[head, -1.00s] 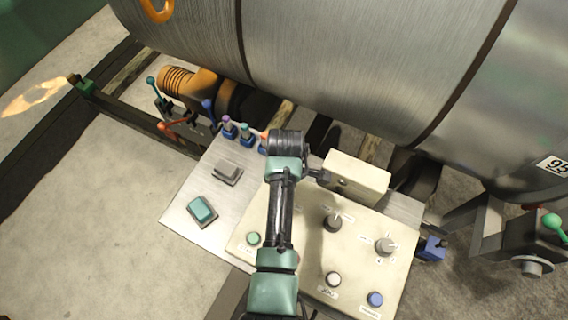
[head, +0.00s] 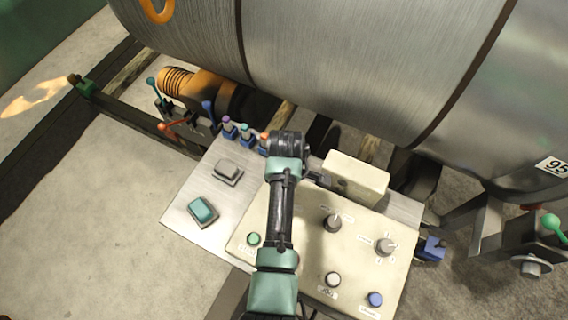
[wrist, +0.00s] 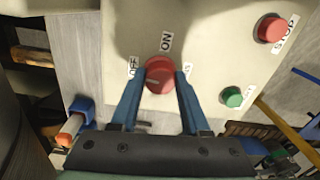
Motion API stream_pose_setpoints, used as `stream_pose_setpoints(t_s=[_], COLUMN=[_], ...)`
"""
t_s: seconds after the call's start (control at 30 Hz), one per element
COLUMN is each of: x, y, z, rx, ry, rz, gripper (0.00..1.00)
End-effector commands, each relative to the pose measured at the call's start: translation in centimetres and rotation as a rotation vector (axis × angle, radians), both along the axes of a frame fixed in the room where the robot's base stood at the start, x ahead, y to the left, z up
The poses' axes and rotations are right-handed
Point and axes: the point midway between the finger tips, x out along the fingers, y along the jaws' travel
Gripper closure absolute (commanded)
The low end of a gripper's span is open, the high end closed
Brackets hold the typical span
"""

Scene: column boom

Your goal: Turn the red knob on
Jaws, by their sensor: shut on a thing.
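The red knob (wrist: 160,75) is on a cream panel in the wrist view, with an OFF label (wrist: 132,67) at its left and an ON label (wrist: 166,41) above it. A pale mark on the knob lies toward its left side, on the OFF side. My gripper (wrist: 161,76) has its two blue fingers on either side of the knob, shut on it. In the head view my arm reaches over the panel (head: 318,262), and the knob is hidden there.
A red STOP button (wrist: 269,28) and a green button (wrist: 233,96) are on the same panel. A cream box (head: 356,178) stands behind the panel's dials. Small coloured levers (head: 228,127) stand left of my wrist. A large metal drum (head: 340,60) fills the back.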

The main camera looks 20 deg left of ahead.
Motion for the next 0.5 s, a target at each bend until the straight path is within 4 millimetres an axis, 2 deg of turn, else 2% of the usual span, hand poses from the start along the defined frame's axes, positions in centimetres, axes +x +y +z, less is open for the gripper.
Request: stream_pose_setpoints(t_s=[0.5], x=[-0.07], y=[-0.04], z=[0.25], rx=[0.000], ry=[0.003], rz=[-0.439], gripper=[1.00])
